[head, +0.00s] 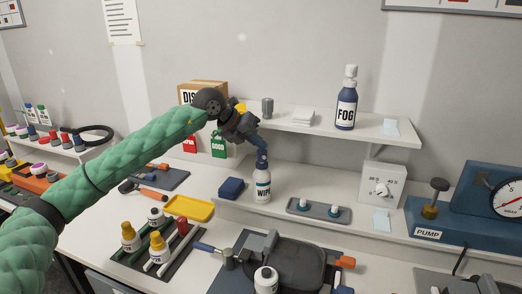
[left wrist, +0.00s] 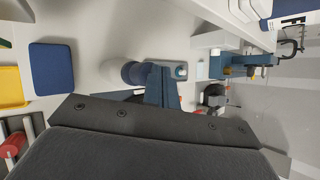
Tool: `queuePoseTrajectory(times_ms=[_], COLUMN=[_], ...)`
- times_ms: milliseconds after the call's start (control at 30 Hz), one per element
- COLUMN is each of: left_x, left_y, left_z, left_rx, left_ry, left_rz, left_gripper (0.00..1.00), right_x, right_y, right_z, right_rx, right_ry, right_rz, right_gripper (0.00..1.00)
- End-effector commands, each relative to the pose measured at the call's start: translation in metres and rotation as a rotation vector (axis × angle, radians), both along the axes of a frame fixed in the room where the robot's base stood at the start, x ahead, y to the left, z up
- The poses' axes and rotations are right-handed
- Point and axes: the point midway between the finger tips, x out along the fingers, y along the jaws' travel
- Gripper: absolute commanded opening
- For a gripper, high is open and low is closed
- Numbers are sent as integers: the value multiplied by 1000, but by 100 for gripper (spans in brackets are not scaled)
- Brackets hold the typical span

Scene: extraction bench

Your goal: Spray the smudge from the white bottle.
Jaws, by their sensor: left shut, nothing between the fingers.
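The white bottle (head: 262,188) with a dark "WIPE" label stands upright on the bench ledge in the head view. Its top is partly hidden by my left gripper (head: 262,156). The gripper points down with its blue fingers shut and empty, right at the bottle's top; I cannot tell whether they touch it. In the left wrist view the shut fingers (left wrist: 160,86) stand beside a pale round shape that seems to be the bottle (left wrist: 128,73). I cannot make out a smudge. My right gripper is not in view.
A blue block (head: 231,187) lies left of the bottle and a grey tray with two knobs (head: 304,207) lies right of it. A shelf (head: 372,129) with a FOG bottle (head: 346,104) is behind. A dark pan (head: 297,265) and another white bottle (head: 265,282) are in front.

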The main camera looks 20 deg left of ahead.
Motion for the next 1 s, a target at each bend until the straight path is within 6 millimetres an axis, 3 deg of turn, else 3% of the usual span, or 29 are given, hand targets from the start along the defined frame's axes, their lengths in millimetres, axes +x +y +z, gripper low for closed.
queuePoseTrajectory(times_ms=[400, 1000], left_x=[0, 0], left_y=[0, 0], left_z=[-2, 18], left_rx=[0, 0], left_ry=[1, 1], left_rz=[-1, -1], left_gripper=[0, 0], right_x=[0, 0], right_y=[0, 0], right_z=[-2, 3], right_rx=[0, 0], right_ry=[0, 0], right_rz=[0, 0], right_gripper=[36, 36])
